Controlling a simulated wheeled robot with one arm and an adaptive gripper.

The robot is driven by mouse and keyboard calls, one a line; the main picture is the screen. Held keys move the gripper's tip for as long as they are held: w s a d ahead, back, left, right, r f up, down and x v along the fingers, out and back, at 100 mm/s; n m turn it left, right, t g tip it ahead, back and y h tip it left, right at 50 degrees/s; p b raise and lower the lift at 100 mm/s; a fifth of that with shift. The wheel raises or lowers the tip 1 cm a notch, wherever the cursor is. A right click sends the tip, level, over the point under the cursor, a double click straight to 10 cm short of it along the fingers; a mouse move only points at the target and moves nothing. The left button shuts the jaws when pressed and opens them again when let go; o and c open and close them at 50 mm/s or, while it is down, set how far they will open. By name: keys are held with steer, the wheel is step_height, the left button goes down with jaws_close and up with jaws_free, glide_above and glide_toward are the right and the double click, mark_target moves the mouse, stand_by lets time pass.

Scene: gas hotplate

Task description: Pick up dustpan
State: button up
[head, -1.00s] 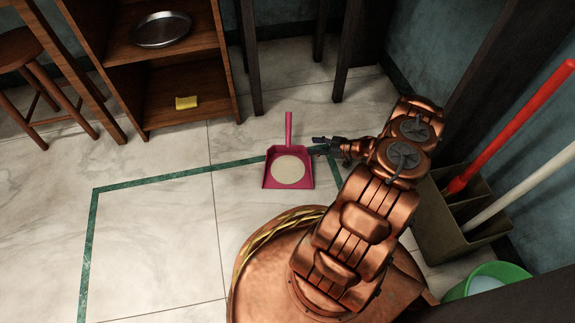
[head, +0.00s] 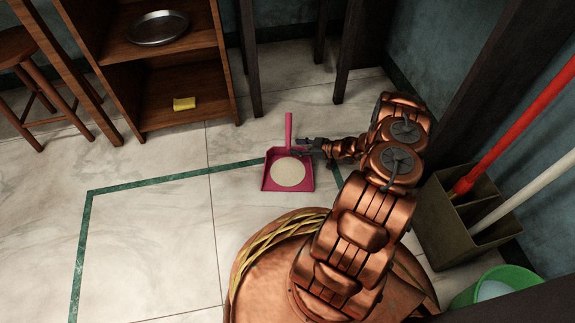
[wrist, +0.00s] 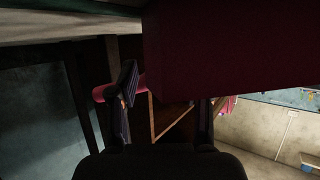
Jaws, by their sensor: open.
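The pink dustpan (head: 267,182) lies on the tiled floor in the head view, its handle (head: 288,128) pointing away from me. A round pale disc (head: 288,172) shows on its pan. My gripper (head: 299,147) is open, close to the right of the handle's base, at the pan's back edge. In the wrist view my gripper (wrist: 168,98) has its fingers apart. The pan (wrist: 230,45) fills the upper right as a dark red mass, and the pink handle (wrist: 103,93) shows partly behind the left finger. I cannot tell whether a finger touches the dustpan.
A wooden shelf (head: 180,85) with a metal plate (head: 158,28) and yellow sponge (head: 184,104) stands behind left. Dark table legs (head: 342,75) rise behind the dustpan. A bin (head: 460,225) with red and white poles and a green bucket (head: 500,283) stand right. Floor at left is clear.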

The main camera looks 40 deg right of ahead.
jaws_close()
stand_by(0.7)
